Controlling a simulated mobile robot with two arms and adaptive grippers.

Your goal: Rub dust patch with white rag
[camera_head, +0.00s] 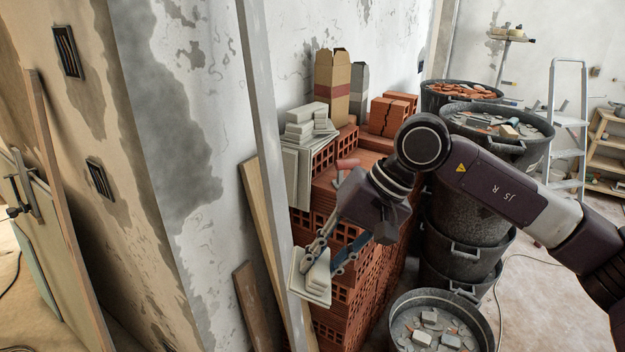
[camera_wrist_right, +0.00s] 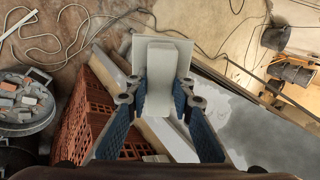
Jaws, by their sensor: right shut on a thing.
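The rag is held low, in front of the brick stack and near the wall corner. In the right wrist view the rag (camera_wrist_right: 160,72) stands between the two blue-padded fingers of the gripper (camera_wrist_right: 159,95), with a wider flat pale part behind it. My left gripper is not in view.
A red brick stack (camera_head: 365,285) stands just behind the gripper, carrying pale tiles (camera_head: 308,125) and cardboard boxes (camera_head: 333,85). Black rubble buckets (camera_head: 465,225) stand to the right. Planks (camera_head: 262,215) lean on the wall. A stepladder (camera_head: 567,122) is farther back on open floor.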

